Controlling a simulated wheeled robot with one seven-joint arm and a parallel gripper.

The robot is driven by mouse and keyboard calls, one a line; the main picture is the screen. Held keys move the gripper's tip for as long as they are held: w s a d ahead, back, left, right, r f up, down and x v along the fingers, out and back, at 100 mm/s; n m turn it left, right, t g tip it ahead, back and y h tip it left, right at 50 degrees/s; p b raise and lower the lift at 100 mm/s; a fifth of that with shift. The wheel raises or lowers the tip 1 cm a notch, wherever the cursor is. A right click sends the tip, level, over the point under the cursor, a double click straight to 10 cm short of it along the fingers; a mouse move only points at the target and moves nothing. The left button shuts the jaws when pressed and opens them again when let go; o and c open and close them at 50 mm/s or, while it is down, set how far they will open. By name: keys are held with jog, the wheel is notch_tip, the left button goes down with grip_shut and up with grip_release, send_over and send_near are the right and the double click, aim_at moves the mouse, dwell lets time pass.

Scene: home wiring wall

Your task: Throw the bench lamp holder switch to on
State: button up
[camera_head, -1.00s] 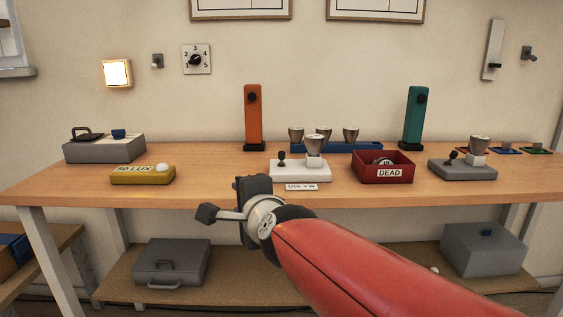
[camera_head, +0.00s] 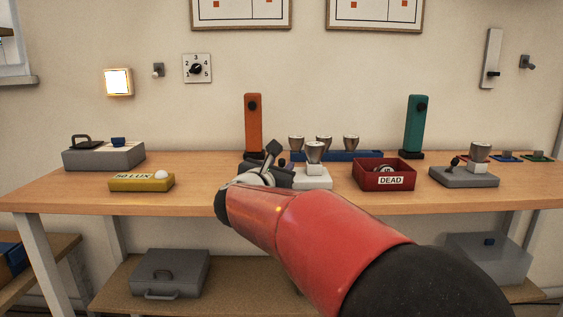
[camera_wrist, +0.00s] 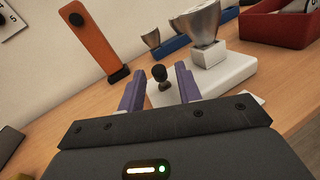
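A white lamp holder (camera_head: 317,179) stands on the bench with a silver bulb (camera_head: 314,152) in its socket. Its left part is hidden behind my gripper (camera_head: 274,162) in the head view. In the wrist view the white base (camera_wrist: 228,76) carries a small switch lever with a black knob (camera_wrist: 159,73). My gripper (camera_wrist: 159,70) is open, its two purple fingers apart. The lever shows in the gap between the fingers, with nothing gripped. I cannot tell whether a finger touches the lever.
A red DEAD box (camera_head: 384,182) stands right of the holder. A grey holder (camera_head: 464,178) with its own lever and bulb is farther right. An orange post (camera_head: 253,125) and a blue bulb rack (camera_head: 365,155) stand behind.

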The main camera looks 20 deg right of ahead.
jog(key=shift+x, duration=1.1)
jog(key=shift+c, duration=0.2)
grip_shut()
jog(key=shift+r+p, duration=0.15)
jog(key=shift+p, duration=0.15)
